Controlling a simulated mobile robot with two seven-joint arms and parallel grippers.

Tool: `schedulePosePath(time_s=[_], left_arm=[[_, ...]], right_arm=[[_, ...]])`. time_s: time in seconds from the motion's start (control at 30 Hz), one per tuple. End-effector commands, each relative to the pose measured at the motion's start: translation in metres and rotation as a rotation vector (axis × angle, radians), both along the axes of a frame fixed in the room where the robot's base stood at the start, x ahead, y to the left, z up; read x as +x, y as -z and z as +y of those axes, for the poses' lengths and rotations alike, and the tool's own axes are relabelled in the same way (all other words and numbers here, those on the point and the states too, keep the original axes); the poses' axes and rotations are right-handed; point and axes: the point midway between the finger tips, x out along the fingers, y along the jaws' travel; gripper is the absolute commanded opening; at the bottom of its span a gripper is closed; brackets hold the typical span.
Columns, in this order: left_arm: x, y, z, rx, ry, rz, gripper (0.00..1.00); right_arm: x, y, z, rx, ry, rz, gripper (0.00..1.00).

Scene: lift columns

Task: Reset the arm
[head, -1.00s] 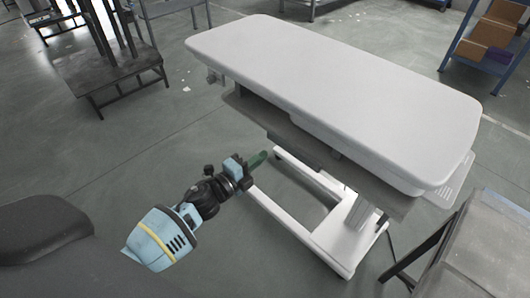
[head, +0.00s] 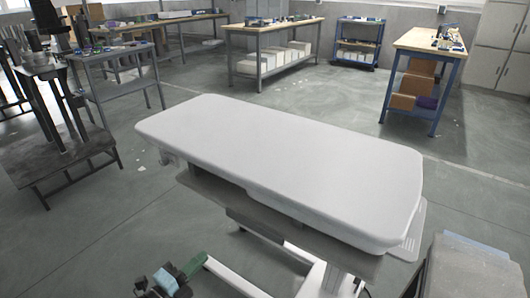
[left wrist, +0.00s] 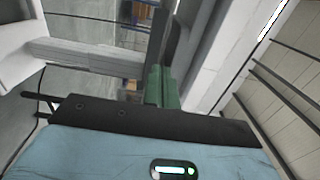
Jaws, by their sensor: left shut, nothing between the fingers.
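My left gripper (head: 196,264) shows at the bottom of the head view, left of centre. Its green fingers are shut with nothing between them. They are beside the white frame under the table and appear apart from it. In the left wrist view the green fingers (left wrist: 162,88) stand together in the middle, above the blue gripper body. Most of my left arm is cut off by the lower edge of the head view. My right gripper shows in neither view.
A white padded lift table (head: 285,165) stands in front, with a white base frame (head: 232,280) below. Workbenches (head: 270,45) line the back.

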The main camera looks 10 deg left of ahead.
Motion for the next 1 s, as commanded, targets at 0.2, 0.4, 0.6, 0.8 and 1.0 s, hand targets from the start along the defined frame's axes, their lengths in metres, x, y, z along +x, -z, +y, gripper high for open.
schedulePosePath(time_s=[0.2, 0.4, 0.6, 0.8, 1.0], left_arm=[[-0.039, 0.035, -0.006, -0.161, -0.061, 0.142, 0.0], [-0.134, 0.1, -0.018, -0.51, -0.241, 0.464, 0.0], [-0.242, 0.146, -0.033, -0.839, -0.476, 0.785, 0.0], [-0.33, 0.163, -0.049, -1.07, -0.686, 1.016, 0.0], [-0.4, 0.165, -0.065, -1.237, -0.872, 1.188, 0.0]], right_arm=[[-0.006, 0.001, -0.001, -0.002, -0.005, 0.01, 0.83], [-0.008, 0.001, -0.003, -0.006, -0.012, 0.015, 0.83], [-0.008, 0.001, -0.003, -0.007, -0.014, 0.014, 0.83], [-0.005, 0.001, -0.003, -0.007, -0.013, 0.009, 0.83], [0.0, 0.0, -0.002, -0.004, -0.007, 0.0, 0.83]])
